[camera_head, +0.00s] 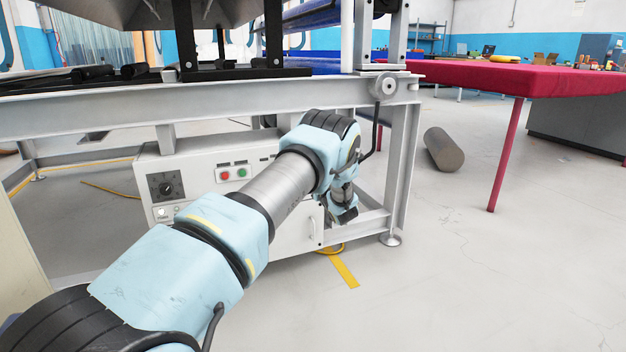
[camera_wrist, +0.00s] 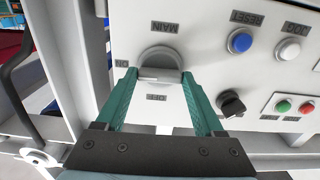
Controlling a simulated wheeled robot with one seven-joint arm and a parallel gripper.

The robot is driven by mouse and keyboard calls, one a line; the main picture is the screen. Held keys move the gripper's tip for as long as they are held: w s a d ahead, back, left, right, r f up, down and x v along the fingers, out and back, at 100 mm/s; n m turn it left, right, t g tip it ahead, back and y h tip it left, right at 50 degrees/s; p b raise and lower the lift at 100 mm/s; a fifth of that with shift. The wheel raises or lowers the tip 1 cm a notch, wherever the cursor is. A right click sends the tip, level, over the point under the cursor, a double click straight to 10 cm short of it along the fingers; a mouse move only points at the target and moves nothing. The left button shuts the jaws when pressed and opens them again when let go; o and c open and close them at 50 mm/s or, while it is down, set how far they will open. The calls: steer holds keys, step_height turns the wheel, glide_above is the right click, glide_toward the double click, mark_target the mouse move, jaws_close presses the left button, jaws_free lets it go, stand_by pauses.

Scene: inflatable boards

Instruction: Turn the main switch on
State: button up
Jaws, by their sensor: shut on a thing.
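The main switch (camera_wrist: 160,62) is a grey rounded knob on a white panel, below an upside-down MAIN label in the wrist view. An ON label is at its left and an OFF label is below it. My gripper (camera_wrist: 159,75) has its green fingers on either side of the switch's handle and is shut on it. The handle lies across between the fingertips; which setting it is at is hard to tell. In the head view my arm covers the switch and most of the gripper.
A blue RESET button (camera_wrist: 239,41), a white JOG button (camera_wrist: 288,50) and a black selector knob (camera_wrist: 231,103) are right of the switch. The white control box (camera_head: 200,170) sits under a grey metal frame (camera_head: 90,118). Open floor lies to the right.

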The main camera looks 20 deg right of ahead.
steer(key=shift+f, duration=0.1)
stand_by(0.5)
steer(key=o, duration=1.4)
steer(key=s+p, duration=0.1)
steer(key=s, duration=0.2)
steer(key=s+d+p, duration=0.1)
steer(key=s, duration=0.3)
steer(key=s+p, duration=0.1)
steer(key=s, duration=0.2)
steer(key=shift+s+d, duration=0.2)
steer(key=shift+s, duration=0.2)
